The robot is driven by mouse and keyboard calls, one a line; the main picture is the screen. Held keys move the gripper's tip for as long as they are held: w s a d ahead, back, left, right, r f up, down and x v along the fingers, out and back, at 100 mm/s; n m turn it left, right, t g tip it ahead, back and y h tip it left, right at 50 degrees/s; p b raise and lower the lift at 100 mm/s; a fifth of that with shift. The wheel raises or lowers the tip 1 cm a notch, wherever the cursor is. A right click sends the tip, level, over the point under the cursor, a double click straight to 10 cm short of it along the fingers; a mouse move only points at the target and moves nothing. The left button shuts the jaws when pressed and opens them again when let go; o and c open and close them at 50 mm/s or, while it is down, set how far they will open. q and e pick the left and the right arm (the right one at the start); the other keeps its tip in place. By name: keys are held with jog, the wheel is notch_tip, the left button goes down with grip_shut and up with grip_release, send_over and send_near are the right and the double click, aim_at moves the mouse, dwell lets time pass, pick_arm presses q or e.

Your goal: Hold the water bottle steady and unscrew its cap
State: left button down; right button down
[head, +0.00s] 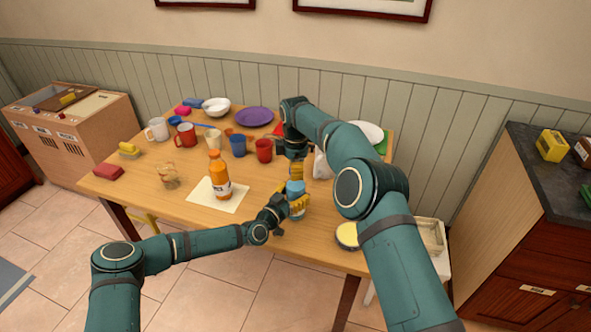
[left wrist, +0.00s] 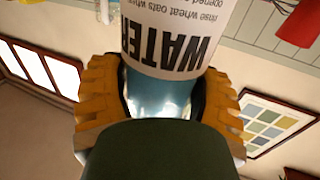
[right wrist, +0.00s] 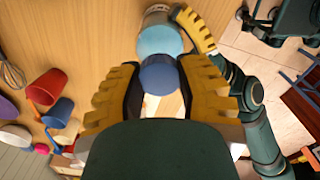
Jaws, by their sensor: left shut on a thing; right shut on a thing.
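The water bottle (head: 296,188) stands near the front edge of the table, light blue with a white label. In the left wrist view its label (left wrist: 165,45) reads "WATER". My left gripper (head: 292,205) is shut around the bottle's body, with yellow fingers on both sides. My right gripper (head: 297,174) comes from above and is shut on the dark blue cap (right wrist: 160,77). The cap sits on top of the light blue bottle in the right wrist view, and I cannot tell whether it has loosened.
An orange bottle (head: 219,180) stands on a pale mat (head: 206,198) to the left. Red cup (head: 263,150), blue cup (head: 237,145) and other tableware fill the back of the table (head: 130,187). A round yellow-topped item (head: 347,236) lies to the right. The front left is mostly clear.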

jog(key=n, duration=0.8)
jog(key=shift+n, duration=0.4)
jog(key=c, duration=0.7)
grip_release()
jog(key=shift+r, duration=0.1)
